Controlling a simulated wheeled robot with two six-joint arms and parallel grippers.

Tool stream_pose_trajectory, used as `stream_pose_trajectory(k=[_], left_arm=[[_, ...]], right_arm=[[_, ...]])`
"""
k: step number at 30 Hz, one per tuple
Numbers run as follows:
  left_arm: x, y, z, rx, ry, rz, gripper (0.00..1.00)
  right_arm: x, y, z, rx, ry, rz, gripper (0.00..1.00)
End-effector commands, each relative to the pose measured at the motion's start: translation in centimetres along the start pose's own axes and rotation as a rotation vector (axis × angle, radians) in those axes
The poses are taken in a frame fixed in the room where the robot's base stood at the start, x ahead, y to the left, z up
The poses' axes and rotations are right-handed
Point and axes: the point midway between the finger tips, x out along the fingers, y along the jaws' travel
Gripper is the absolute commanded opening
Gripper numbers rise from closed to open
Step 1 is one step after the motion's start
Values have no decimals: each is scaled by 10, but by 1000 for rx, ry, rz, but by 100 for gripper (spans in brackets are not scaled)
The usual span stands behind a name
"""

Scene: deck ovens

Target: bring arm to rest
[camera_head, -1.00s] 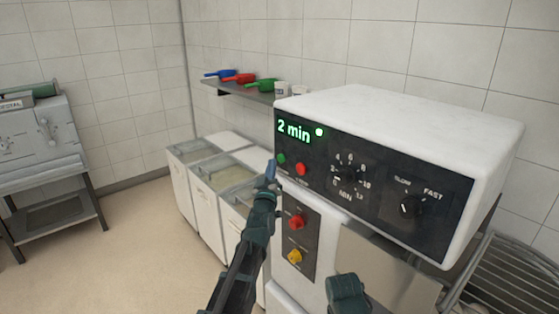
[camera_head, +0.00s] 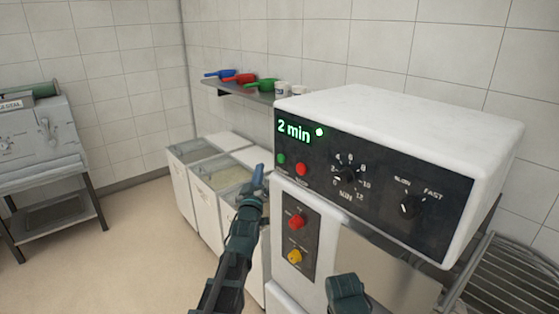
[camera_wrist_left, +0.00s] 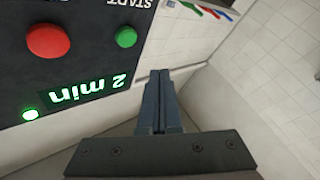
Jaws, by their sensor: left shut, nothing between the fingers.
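My left gripper (camera_head: 258,176) is in front of the left edge of the white machine (camera_head: 420,115), left of its control panel. Its fingers are shut with nothing between them, and the shut fingers also show in the left wrist view (camera_wrist_left: 160,90). The panel's lit display (camera_head: 294,130) reads "2 min" with a green light beside it. The green button (camera_head: 281,158) and red button (camera_head: 302,169) are right of the fingers and apart from them. A dark part of my right arm (camera_head: 347,292) shows at the bottom; its fingers cannot be seen.
White bins (camera_head: 205,205) with clear lids stand behind my left arm. A wall shelf (camera_head: 240,91) holds blue, red and green scoops. A wire rack (camera_head: 515,270) is at the lower right. Another machine (camera_head: 40,140) on a stand is far left. The floor between is clear.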

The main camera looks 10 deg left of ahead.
Motion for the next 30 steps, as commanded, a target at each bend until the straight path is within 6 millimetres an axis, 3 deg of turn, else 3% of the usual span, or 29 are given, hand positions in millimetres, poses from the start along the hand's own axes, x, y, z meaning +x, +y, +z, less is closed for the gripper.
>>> stream_pose_trajectory(k=[8, 11, 14, 17, 22, 26, 30], left_arm=[[-1, 2, 2, 3, -15, -3, 0], [-6, 11, 18, 23, -103, -22, 0], [-22, 27, 52, 72, -282, -55, 0], [-53, 44, 92, 142, -513, -88, 0], [-130, 67, 144, 287, -913, -123, 0], [-204, 80, 162, 409, -1217, -134, 0], [-284, 89, 158, 536, -1519, -136, 0]], right_arm=[[-2, 0, 0, 0, 0, 0, 50], [-9, 1, 0, 0, 0, 0, 50], [-22, 2, 1, 0, 0, 0, 50], [-36, 4, 2, 0, 0, 0, 50], [-58, 6, 3, 0, 0, 0, 50], [-75, 7, 4, 1, 0, 0, 50], [-91, 9, 5, 1, 0, 0, 50]])
